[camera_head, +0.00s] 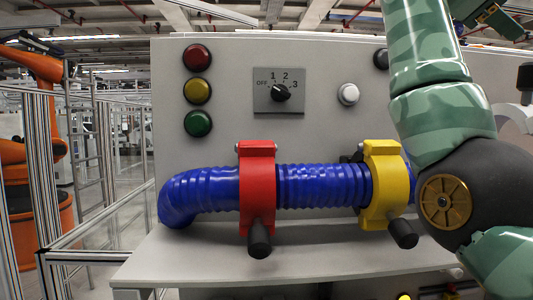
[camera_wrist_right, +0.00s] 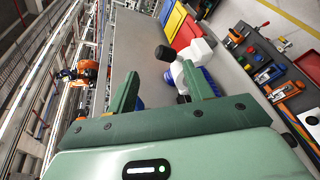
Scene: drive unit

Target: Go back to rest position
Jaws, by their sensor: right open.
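My right arm, in green camouflage with a dark grey elbow joint, fills the right side of the head view. Part of it shows again at the top right corner, cut off by the frame edge. In the right wrist view my right gripper (camera_wrist_right: 160,70) has its two green fingers wide apart, with nothing held between them. My left gripper is in neither view.
A grey panel (camera_head: 330,110) carries red, yellow and green buttons and a rotary dial (camera_head: 281,92). A blue ribbed hose (camera_head: 200,195) runs through a red clamp (camera_head: 257,190) and a yellow clamp (camera_head: 384,185), close to my arm. Coloured bins (camera_wrist_right: 188,32) show in the wrist view.

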